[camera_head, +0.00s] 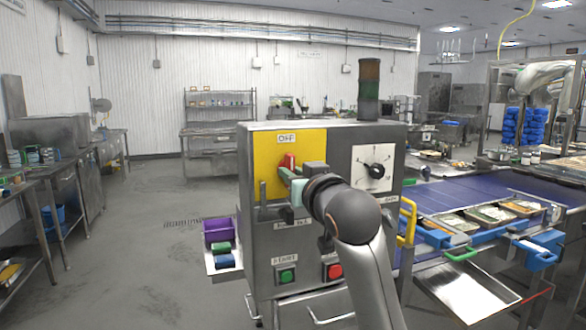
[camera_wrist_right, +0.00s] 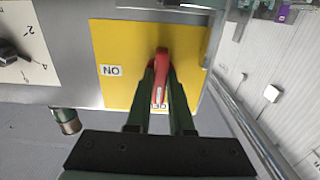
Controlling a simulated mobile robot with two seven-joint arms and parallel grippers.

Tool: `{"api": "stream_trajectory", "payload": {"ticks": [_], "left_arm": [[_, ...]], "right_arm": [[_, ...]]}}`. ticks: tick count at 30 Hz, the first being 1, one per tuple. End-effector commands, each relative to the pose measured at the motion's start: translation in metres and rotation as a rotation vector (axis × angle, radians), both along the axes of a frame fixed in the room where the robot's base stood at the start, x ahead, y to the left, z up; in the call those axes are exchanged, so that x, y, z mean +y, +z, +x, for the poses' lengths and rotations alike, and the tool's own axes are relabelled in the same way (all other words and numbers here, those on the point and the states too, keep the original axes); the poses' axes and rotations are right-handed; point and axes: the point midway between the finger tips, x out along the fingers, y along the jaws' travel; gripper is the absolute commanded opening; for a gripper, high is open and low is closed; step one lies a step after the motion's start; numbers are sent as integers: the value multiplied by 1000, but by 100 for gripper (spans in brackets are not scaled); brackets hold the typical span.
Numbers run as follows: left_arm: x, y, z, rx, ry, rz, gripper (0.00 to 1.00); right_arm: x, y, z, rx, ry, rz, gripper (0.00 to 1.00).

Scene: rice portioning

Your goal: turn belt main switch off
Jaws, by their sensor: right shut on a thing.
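The belt main switch has a red handle (camera_head: 288,161) on a yellow plate (camera_head: 313,150) on the front of a grey control box (camera_head: 340,133). My left gripper is not in view.
A dial (camera_head: 376,170), a green button (camera_head: 287,276) and a red button (camera_head: 334,271) are on the same box. A side tray (camera_head: 211,259) holds small bins. The blue belt (camera_head: 470,195) with food trays runs to the right. The floor at left is clear.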

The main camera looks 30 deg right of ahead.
Motion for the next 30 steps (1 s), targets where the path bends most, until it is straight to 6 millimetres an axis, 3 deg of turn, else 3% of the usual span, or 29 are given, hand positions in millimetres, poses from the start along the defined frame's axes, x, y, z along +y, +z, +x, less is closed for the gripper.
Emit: {"api": "stream_trajectory", "payload": {"ticks": [17, 18, 25, 30], "left_arm": [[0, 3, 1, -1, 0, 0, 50], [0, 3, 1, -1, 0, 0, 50], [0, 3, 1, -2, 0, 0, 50], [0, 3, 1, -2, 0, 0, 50]], "right_arm": [[0, -2, 0, 12, 0, -34, 0], [0, -2, 0, 12, 0, -34, 22], [0, -1, 0, 10, 0, -33, 48], [0, 0, 0, 8, 0, -31, 50]]}}
